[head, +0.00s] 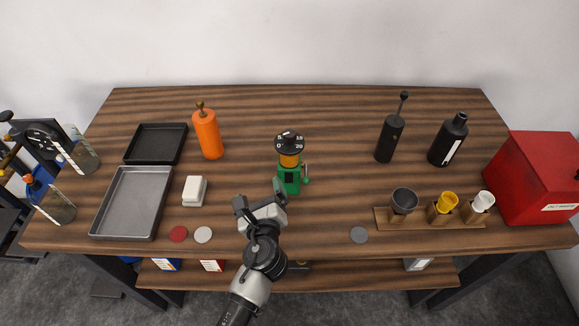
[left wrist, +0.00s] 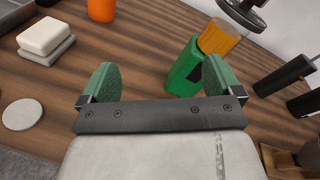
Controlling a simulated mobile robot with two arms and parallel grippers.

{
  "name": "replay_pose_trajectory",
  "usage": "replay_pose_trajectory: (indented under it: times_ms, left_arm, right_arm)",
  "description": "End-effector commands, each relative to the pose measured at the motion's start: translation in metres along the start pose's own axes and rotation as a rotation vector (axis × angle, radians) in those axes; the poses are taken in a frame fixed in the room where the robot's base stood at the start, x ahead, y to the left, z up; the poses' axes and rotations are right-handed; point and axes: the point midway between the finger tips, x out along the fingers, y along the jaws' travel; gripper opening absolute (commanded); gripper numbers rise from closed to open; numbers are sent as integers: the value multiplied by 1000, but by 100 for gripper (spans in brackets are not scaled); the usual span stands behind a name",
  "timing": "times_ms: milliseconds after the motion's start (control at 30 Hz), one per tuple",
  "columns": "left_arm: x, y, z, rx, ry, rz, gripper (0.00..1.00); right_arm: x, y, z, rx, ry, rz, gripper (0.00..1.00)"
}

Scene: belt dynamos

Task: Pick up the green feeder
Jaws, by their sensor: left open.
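The green feeder (head: 290,181) stands upright near the middle of the table. It has a green body, an orange section, a black numbered dial on top and a green knob at its right side. In the left wrist view the feeder (left wrist: 183,70) is beyond the fingers, partly hidden by the right-hand finger. My left gripper (head: 259,195) is open and empty, in front of and slightly left of the feeder; its green-padded fingers also show in the left wrist view (left wrist: 160,68). Nothing is between them. My right gripper is not in view.
At right are a black grinder (head: 389,138), black bottle (head: 448,141), wooden cup stand (head: 430,218) and red box (head: 536,178).

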Motion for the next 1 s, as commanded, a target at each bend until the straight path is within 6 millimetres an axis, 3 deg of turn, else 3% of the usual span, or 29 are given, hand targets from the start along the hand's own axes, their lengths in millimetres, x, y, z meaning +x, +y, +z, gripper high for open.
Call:
replay_pose_trajectory:
  times_ms: [33,100,233,700,1000]
  left_arm:
    - [4,-21,-4,134,-20,-67,94]
    - [6,-43,-10,293,-47,-142,94]
    - [6,-63,-18,449,-79,-213,94]
    - [17,-28,-92,474,-84,-221,94]
    - [42,-37,-86,469,-85,-220,94]
  right_arm:
    - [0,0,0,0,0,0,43]
    - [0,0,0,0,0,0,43]
    - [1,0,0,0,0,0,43]
    - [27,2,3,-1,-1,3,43]
    - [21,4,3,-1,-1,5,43]
